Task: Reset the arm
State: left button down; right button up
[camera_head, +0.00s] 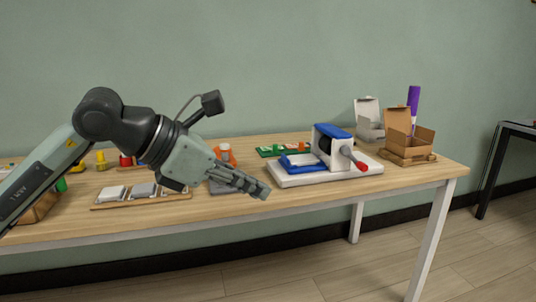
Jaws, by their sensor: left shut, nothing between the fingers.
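My left arm comes in from the left over the wooden table (290,205). My left gripper (262,190) is shut and empty, its fingers pointing down and right above the table's front part. It is to the left of a white and blue device with a red-tipped crank (330,160) and apart from it. My right gripper is not in view.
A wooden tray (115,205) with white and grey blocks lies at the left. A green board (270,152) lies behind the device. An open cardboard box (424,141), a white box (366,128) and a purple item (413,96) stand at the right. The table's front right is clear.

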pick_arm(q)
jog(key=s+d+r+n+h, duration=0.3)
jog(key=d+r+n+h, duration=0.4)
jog(key=h, duration=0.4)
jog(key=w+a+f+n+t+y+p, duration=0.15)
jog(key=w+a+n+t+y, duration=0.3)
jog(key=a+n+t, duration=0.45)
jog(key=w+a+f+n+t+y+b, duration=0.1)
jog(key=w+a+f+n+t+y, duration=0.4)
jog(key=n, duration=0.6)
jog(key=a+f+n+g+y, duration=0.2)
jog(key=a+f+n+y, duration=0.45)
jog(key=f, duration=0.65)
jog(key=a+f+n+g+y, duration=0.2)
jog(key=a+f+n+y, duration=0.5)
jog(key=f, duration=0.5)
jog(key=s+a+f+n+g, duration=0.2)
jog(key=s+f+g, duration=0.4)
jog(key=s+f, duration=0.7)
jog(key=s+a+f+n+g+h+p, duration=0.1)
jog(key=s+f+n+g, duration=0.3)
jog(key=s+f, duration=0.9)
jog(key=shift+s+a+g, duration=0.6)
jog(key=shift+s+g, duration=0.05)
jog(key=shift+g, duration=0.55)
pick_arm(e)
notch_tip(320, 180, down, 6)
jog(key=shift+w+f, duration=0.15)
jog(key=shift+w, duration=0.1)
